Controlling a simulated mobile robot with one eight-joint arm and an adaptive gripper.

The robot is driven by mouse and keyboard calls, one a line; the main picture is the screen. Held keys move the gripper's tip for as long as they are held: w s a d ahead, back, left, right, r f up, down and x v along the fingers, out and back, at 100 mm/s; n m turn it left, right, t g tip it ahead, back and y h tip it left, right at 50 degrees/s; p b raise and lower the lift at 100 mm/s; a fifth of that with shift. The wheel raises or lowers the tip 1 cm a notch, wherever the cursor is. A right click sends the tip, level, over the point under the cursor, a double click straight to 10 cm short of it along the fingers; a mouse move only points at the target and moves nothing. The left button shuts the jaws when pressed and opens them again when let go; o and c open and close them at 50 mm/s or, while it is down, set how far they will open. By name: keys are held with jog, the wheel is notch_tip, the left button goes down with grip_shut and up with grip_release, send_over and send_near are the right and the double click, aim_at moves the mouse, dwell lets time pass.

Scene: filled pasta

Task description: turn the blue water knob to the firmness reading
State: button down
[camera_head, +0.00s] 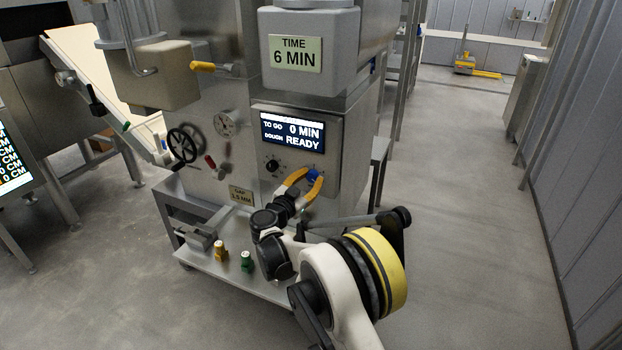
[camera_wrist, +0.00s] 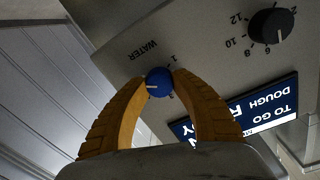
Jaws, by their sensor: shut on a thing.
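The blue water knob (camera_wrist: 158,82) is on the machine's control panel, under the display. In the wrist view it sits between the tips of my gripper (camera_wrist: 157,86), which is shut on it. A yellow pointer mark shows on the knob, and the word WATER and some scale numbers are printed beside it; the fingers hide part of the scale. In the head view the blue knob (camera_head: 313,176) shows partly between the yellow fingers of my gripper (camera_head: 308,178). The display (camera_head: 291,132) reads TO GO 0 MIN and DOUGH READY. No firmness reading is legible in either view.
A black numbered knob (camera_head: 271,165) is left of the blue one. A sign (camera_head: 295,54) above reads TIME 6 MIN. A gauge (camera_head: 225,123), a black handwheel (camera_head: 184,143) and a small plate (camera_head: 241,196) are further left. The floor at right is clear.

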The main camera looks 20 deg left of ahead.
jog(key=shift+a+r, duration=0.1)
jog(key=c, duration=1)
grip_release()
jog(key=s+a, duration=0.1)
jog(key=s, duration=1.1)
jog(key=shift+a, duration=0.25)
